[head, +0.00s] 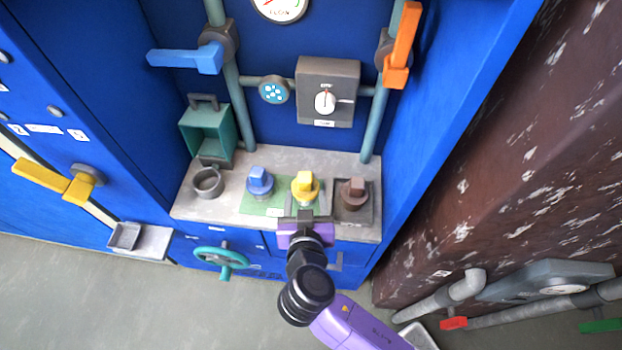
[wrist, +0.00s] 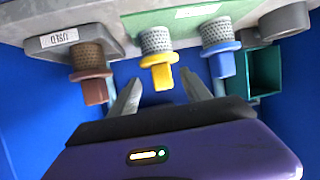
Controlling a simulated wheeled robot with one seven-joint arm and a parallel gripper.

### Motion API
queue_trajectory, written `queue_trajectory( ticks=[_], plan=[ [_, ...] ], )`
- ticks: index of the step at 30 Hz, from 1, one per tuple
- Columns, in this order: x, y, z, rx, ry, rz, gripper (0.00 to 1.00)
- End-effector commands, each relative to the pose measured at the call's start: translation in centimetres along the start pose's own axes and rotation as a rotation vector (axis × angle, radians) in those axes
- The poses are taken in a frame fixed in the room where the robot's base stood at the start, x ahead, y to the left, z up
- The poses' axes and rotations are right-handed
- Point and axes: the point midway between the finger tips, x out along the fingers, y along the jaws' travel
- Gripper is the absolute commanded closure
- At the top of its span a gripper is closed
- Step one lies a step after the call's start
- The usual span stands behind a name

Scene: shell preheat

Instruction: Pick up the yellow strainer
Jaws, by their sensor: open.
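The yellow strainer (head: 305,187) stands on the grey counter between the blue and brown ones. It has a yellow block handle, a yellow collar and a grey mesh body. In the wrist view the yellow strainer (wrist: 160,62) shows ahead, between the lines of my two fingers. My gripper (wrist: 162,82) is open, with a finger to each side of the yellow handle and no visible contact. In the head view my gripper (head: 305,215) is at the counter's front edge, just in front of the strainer, hiding part of the counter there.
The blue strainer (head: 260,182) is close by on the green mat (head: 250,208). The brown strainer (head: 354,193) sits in a dark tray on the right, labelled "USED" in the wrist view. A grey cup (head: 207,184) and a green open box (head: 208,130) are at the left.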

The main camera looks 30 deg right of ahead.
Motion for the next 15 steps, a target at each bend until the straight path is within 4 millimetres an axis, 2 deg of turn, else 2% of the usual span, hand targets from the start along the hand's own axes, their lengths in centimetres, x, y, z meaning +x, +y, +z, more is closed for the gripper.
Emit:
queue_trajectory(
  ticks=[3, 15],
  plan=[
    [0.3, -0.5, -1.1, 0.023, 0.021, 0.027, 0.44],
    [3.8, -0.4, -1.8, 0.028, 0.026, 0.035, 0.44]
  ],
)
